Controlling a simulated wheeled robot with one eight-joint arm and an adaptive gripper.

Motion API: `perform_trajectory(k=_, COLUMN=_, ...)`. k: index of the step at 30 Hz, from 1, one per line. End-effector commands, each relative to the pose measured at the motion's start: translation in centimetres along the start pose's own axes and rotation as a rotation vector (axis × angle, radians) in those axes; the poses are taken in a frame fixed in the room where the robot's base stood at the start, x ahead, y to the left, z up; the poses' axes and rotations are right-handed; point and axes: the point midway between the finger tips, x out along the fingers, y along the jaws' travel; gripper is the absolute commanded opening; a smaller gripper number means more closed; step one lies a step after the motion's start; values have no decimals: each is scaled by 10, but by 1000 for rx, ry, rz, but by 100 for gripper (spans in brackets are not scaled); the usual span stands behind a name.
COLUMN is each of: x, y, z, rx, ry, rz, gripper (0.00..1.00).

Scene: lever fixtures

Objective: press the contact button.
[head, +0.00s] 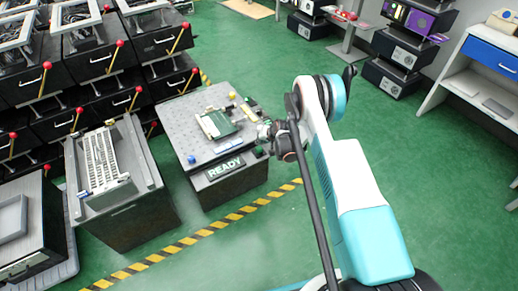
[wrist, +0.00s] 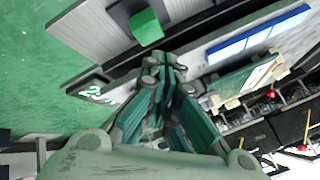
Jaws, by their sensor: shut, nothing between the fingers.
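A grey perforated worktable (head: 192,118) with a lit READY sign (head: 226,167) on its front stands at the centre left of the head view. A green circuit board (head: 219,122) lies on it. My gripper (head: 266,133) is over the table's right edge, and the arm partly hides that side. In the wrist view my gripper (wrist: 166,62) is shut and empty. A bright green square block (wrist: 147,28) shows just beyond the fingertips, apart from them in the picture. I cannot tell for certain which part is the contact button.
Small yellow (head: 232,95) and blue (head: 191,159) knobs stand at the table's edges. A bench with a white keyboard-like rack (head: 104,160) is at its left. Black cabinets with red-knobbed levers (head: 119,43) stand behind.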

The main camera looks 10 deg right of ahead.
Motion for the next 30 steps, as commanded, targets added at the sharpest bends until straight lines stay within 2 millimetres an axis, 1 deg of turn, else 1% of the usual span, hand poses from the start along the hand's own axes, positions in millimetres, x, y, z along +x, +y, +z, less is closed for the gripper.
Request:
perform_trajectory(k=3, x=-11, y=-6, z=-6, rx=0, ry=0, rz=0, gripper=0)
perform_trajectory(k=12, x=-31, y=-16, z=-16, rx=0, ry=0, rz=0, gripper=0)
perform_trajectory(k=30, x=-32, y=-17, z=-17, rx=0, ry=0, rz=0, gripper=0)
